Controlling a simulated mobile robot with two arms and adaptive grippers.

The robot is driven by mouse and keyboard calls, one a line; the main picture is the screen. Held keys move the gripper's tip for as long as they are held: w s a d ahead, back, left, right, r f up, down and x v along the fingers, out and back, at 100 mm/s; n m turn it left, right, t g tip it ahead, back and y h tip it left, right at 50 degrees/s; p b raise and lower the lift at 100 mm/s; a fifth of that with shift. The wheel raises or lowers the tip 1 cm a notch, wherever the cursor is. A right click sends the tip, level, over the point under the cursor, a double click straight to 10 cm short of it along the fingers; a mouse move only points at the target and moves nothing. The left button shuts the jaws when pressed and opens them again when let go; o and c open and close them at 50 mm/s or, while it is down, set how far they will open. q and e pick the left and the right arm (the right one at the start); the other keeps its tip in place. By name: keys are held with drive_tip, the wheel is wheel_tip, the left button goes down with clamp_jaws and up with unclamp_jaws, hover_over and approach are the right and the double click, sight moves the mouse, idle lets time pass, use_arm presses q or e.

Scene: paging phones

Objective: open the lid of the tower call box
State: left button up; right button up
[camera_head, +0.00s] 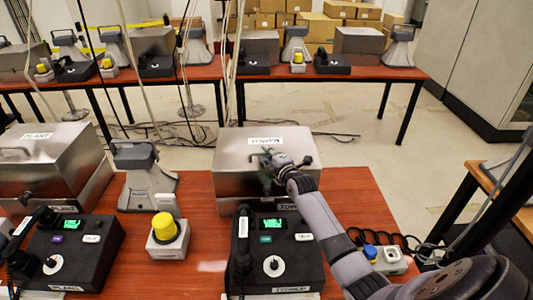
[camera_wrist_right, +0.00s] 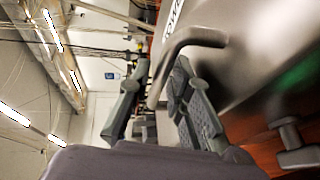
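The tower call box (camera_head: 235,178) is a brushed metal box at the middle of the front table, with a white label on its lid (camera_head: 236,148). The lid looks shut. My right gripper (camera_head: 270,158) is at the front of the lid. In the right wrist view, the lid's grey bent handle (camera_wrist_right: 196,38) reaches down between the two fingers of the right gripper (camera_wrist_right: 161,72). The fingers are apart, and I cannot tell whether either touches the handle. My left gripper is not in view.
A similar box marked PLANT (camera_head: 45,160) stands at the left. In front are a phone unit marked TOWER (camera_head: 290,265), another phone unit (camera_head: 80,250) and a yellow button (camera_head: 164,226). A grey horn speaker (camera_head: 147,188) stands left of the tower box. More equipment fills the rear tables.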

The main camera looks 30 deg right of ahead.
drive_tip(key=shift+w, duration=0.2)
drive_tip(key=shift+c, duration=0.4)
clamp_jaws()
idle(0.3)
